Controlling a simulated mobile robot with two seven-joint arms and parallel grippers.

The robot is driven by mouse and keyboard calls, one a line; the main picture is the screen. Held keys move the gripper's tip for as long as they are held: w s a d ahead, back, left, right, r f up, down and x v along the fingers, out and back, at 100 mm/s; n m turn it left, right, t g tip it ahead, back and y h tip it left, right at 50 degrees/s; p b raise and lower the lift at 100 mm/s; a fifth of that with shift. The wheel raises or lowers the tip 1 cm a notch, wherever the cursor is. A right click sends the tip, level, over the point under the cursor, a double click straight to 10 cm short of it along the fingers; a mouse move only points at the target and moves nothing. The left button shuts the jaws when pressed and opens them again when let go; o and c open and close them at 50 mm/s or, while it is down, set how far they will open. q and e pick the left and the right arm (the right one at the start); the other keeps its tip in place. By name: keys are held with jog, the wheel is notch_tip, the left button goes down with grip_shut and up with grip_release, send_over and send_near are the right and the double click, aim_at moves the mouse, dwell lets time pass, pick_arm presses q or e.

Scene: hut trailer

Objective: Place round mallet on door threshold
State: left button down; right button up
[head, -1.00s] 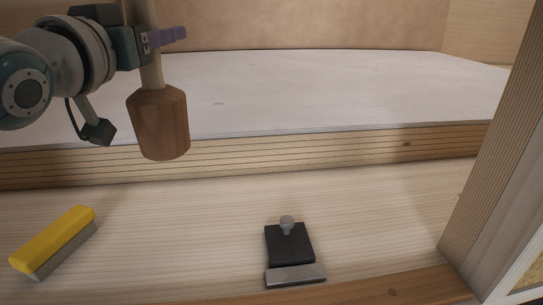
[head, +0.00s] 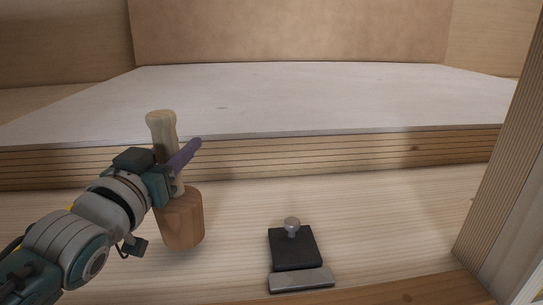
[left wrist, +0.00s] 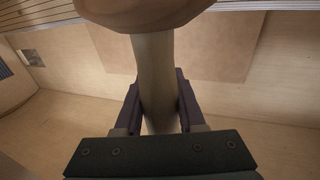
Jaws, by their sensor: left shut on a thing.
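The round mallet (head: 181,219) has a brown wooden cylinder head and a pale handle. It is upright with its head down, low over the pale wooden threshold surface (head: 370,215); I cannot tell whether it touches. My left gripper (head: 180,165) is shut on the mallet's handle just above the head. In the left wrist view, the handle (left wrist: 155,75) runs between the two purple fingers (left wrist: 158,110), with the head at the top edge. My right gripper is not in view.
A black scraper-like tool (head: 294,248) with a round knob and a metal edge lies right of the mallet. A raised white panel (head: 300,95) with a layered wood edge stands behind. A wooden post (head: 500,160) is at right. Free surface lies right of the tool.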

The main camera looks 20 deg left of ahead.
pick_arm(q)
jog(key=shift+f, duration=0.8)
